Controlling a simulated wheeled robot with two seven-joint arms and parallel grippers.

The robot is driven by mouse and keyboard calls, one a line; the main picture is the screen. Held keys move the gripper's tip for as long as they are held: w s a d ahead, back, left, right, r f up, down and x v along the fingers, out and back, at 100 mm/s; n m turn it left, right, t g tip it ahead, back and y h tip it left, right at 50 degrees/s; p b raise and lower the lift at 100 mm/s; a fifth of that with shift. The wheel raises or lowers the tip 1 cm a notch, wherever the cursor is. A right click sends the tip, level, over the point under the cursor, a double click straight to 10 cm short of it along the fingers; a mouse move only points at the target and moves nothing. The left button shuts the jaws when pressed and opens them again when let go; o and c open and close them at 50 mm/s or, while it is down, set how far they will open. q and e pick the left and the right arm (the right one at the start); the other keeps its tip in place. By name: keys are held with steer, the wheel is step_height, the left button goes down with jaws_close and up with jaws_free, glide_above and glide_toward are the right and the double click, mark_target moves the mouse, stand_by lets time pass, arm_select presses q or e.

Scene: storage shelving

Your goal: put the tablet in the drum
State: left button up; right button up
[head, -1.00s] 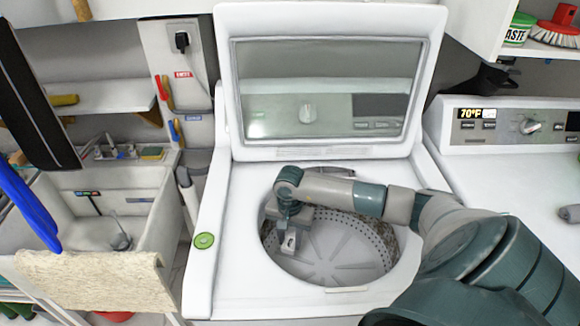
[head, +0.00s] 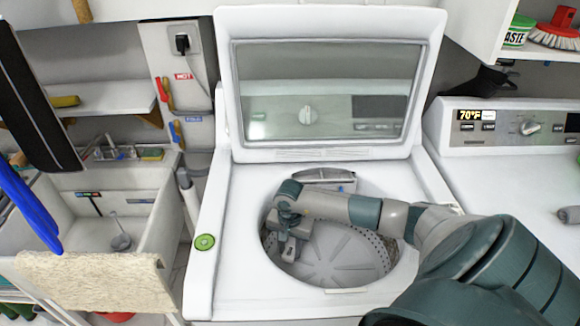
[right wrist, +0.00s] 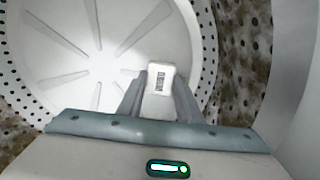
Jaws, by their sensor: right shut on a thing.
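The drum (head: 345,255) is the round perforated tub of the open top-load washer in the head view. My right gripper (head: 288,252) is inside the drum opening on its left side, pointing down. In the right wrist view my right gripper (right wrist: 158,98) is shut on the tablet (right wrist: 160,78), a small white block with dark lettering, held between the two fingers above the drum floor (right wrist: 100,70). In the head view the gripper mostly hides the tablet. My left gripper is not in view.
The washer's raised lid (head: 325,90) stands behind the opening. A sink (head: 100,205) with a beige towel (head: 95,283) is at left. A second machine (head: 510,130) stands at right, below a white shelf (head: 475,25). The drum floor looks clear.

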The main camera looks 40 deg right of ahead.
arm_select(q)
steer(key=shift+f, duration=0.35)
arm_select(e)
steer(key=shift+f, duration=0.25)
steer(key=o, duration=1)
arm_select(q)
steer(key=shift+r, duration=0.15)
arm_select(e)
steer(key=shift+r, duration=0.1)
steer(key=shift+r+p, duration=0.55)
arm_select(q)
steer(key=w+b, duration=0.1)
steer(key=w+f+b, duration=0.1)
steer(key=b, duration=0.1)
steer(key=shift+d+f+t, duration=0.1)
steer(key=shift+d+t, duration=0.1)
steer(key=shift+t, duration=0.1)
arm_select(e)
step_height(320, 180, up, 12)
